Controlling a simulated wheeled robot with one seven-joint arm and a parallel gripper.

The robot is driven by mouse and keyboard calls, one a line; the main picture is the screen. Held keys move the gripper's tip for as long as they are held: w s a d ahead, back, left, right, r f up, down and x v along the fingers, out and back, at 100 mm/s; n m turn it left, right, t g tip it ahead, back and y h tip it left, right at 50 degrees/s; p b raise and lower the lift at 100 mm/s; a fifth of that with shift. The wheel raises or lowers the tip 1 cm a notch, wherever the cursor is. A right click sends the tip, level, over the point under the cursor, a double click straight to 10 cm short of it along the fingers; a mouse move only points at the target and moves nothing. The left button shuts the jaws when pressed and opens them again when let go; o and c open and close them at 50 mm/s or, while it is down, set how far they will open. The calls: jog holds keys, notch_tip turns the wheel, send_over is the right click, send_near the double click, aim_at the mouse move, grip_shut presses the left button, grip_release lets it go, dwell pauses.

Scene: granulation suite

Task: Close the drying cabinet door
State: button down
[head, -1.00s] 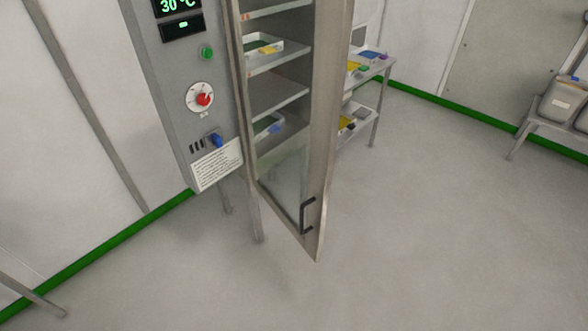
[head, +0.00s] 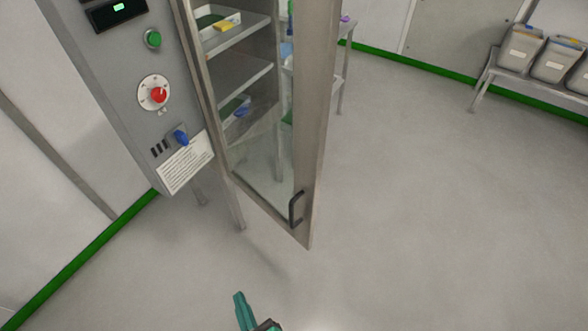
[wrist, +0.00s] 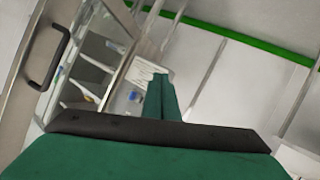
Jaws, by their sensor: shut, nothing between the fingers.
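The drying cabinet door (head: 316,130) is a tall metal-framed glass door that stands open, swung out from the cabinet (head: 128,85). Its dark bar handle (head: 296,208) is near the lower free corner. The handle also shows at the upper left of the wrist view (wrist: 48,58). My gripper (head: 240,297) has green fingers and shows at the bottom of the head view, below and to the left of the handle, apart from the door. In the wrist view its fingers (wrist: 161,97) are together and empty. The upper part of the door is cut off.
Trays (head: 216,24) sit on shelves inside the cabinet. The control panel has a red knob (head: 158,95) and a blue switch (head: 180,137). Behind the door stands a side table (head: 342,85). Grey bins (head: 521,48) stand on a rack at the right. Open floor (head: 430,220) lies right of the door.

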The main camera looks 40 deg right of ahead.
aim_at(305, 162)
jog(key=w+d+r+m+g+h, duration=0.2)
jog(key=w+d+r+m+h, duration=0.4)
jog(key=w+d+r+h, duration=0.45)
notch_tip(305, 162, up, 16)
jog(key=s+m+g+h, duration=0.3)
jog(key=m+g+h, duration=0.2)
jog(key=m+g, duration=0.6)
jog(key=d, duration=0.4)
jog(key=w+d+m+t, duration=0.1)
jog(key=d, duration=0.3)
jog(key=w+d+t, duration=0.1)
jog(key=d, duration=0.3)
jog(key=shift+w+d+f+m, duration=0.15)
jog(key=shift+w+d+m, duration=0.15)
jog(key=shift+d, duration=0.65)
jog(key=shift+w, duration=0.15)
